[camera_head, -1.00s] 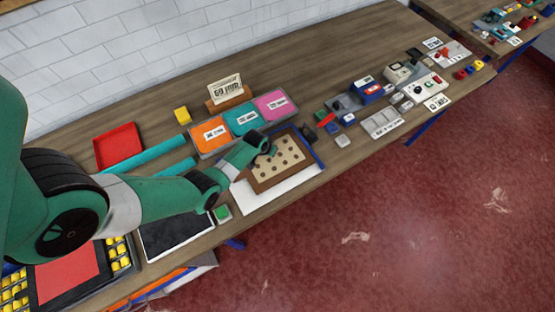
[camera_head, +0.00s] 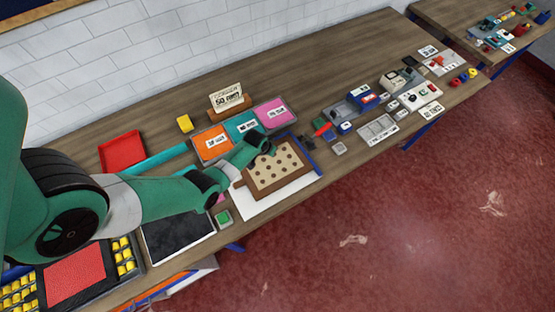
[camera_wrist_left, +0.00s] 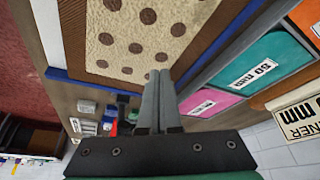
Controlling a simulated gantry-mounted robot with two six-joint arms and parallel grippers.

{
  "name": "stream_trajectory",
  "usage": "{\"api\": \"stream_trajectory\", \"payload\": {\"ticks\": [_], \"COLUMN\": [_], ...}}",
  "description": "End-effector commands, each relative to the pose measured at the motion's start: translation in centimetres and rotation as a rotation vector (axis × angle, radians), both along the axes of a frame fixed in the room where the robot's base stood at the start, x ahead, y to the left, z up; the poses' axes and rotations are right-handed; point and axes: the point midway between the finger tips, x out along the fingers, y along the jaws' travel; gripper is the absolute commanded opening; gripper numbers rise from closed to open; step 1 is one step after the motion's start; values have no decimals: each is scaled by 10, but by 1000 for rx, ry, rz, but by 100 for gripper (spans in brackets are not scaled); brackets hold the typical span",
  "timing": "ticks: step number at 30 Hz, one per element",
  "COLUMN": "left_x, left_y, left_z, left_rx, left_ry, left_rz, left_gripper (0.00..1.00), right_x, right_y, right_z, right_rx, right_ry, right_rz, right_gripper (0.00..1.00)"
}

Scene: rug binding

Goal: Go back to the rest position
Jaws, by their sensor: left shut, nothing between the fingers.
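My left gripper (camera_head: 270,150) is over the back edge of a beige rug piece with brown dots (camera_head: 278,170) and a brown border. In the left wrist view its fingers (camera_wrist_left: 158,78) are together and empty. There the dotted rug (camera_wrist_left: 140,35) lies beyond the fingertips. Whether the fingers touch the rug cannot be told. My left arm comes in from the left and hides part of the bench. My right gripper is in neither view.
Blocks and labelled parts occupy the bench's right side.

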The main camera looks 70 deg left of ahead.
Motion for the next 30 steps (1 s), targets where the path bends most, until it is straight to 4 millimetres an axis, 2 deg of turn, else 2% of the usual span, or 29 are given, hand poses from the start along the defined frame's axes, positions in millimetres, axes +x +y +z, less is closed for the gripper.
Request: {"api": "stream_trajectory", "payload": {"ticks": [1,6,24,26,27,29,30], "left_x": [0,1,3,10,20,45,65], "left_y": [0,0,-2,-9,-14,-23,-29], "left_z": [11,24,23,26,32,47,63], "left_rx": [-1,0,-1,1,7,23,41], "left_ry": [-1,0,-2,-5,-14,-38,-67], "left_rz": [0,-1,-6,-28,-51,-97,-130], "left_gripper": [0,0,0,0,0,0,0], "right_x": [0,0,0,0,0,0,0], "right_y": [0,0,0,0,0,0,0], "right_z": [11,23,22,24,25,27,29], "right_rx": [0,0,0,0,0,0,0], "right_ry": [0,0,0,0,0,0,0], "right_rz": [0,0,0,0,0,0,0], "right_gripper": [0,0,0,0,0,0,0]}}
